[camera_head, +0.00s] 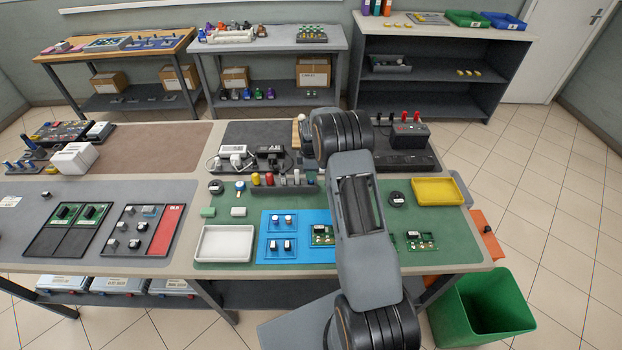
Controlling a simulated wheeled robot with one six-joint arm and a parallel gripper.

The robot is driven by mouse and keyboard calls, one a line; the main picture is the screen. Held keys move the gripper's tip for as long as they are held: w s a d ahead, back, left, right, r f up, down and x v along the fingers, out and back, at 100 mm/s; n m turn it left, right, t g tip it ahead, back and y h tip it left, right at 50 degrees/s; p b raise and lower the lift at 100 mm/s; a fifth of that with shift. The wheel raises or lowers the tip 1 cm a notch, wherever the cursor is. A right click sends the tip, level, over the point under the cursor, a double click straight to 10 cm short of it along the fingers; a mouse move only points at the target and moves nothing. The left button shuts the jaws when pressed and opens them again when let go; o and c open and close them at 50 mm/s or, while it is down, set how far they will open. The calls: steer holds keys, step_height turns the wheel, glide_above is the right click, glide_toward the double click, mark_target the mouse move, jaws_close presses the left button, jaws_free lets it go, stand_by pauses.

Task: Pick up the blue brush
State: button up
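I cannot pick out a blue brush for certain. A small blue and white item (240,186) lies on the green mat, left of a row of upright handles, but it is too small to name. The row holds a yellow handle (255,179), a red handle (269,178) and grey ones (297,178). My arm reaches up from the bottom right across the bench, and its thick wrist joint is over the back of it. My gripper does not show; the arm hides what lies beneath and behind it.
A white tray (224,244), a blue mat with parts (266,254) and a yellow tray (438,192) sit on the green mat. Black devices (271,155) stand behind. A green bin (482,308) is on the floor at right. The brown mat (150,152) is mostly clear.

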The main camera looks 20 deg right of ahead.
jaws_close()
steer(key=shift+r, duration=0.1)
